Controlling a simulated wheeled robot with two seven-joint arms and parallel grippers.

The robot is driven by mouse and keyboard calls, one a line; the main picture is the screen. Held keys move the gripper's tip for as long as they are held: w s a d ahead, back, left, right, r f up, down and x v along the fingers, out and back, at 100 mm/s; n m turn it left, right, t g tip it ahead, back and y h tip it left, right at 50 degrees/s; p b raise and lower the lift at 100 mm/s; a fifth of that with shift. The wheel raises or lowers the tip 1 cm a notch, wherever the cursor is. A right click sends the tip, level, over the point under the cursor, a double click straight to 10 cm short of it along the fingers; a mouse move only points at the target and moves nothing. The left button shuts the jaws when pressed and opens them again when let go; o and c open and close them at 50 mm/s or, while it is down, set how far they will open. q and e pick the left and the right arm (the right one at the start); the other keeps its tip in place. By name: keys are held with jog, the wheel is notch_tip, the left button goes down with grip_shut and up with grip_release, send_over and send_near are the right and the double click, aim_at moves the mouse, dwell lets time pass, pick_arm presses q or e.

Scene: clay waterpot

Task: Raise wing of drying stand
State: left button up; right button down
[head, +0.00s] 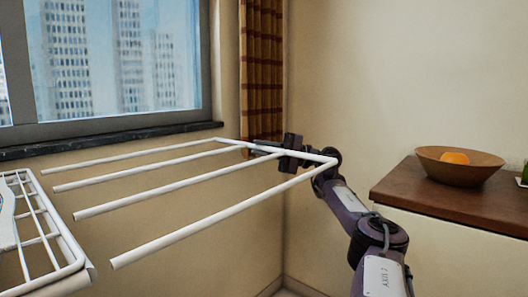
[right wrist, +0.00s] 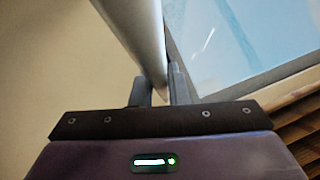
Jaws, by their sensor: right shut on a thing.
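The wing (head: 190,182) of the drying stand is a frame of white parallel bars, held out about level in the head view. Its outer end bar is at the right. The stand's main rack (head: 70,245) shows at the lower left, cut off by the picture edge. My right gripper (head: 268,147) is at the wing's outer end bar, shut on it. In the right wrist view the white bar (right wrist: 140,30) runs down between the two dark fingers of the gripper (right wrist: 160,90). My left gripper is out of view.
A window (head: 110,60) with a dark sill (head: 110,139) is behind the wing, with a brown checked curtain (head: 262,65) at its right. At the right a brown-topped cabinet (head: 420,200) bears a bowl (head: 460,172) with an orange fruit (head: 454,157).

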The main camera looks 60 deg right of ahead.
jog(key=shift+s+r, duration=0.1)
jog(key=shift+r, duration=0.55)
jog(key=c, duration=1.8)
grip_release()
jog(key=shift+o, duration=2)
jog(key=shift+f, duration=0.1)
jog(key=shift+f, duration=0.2)
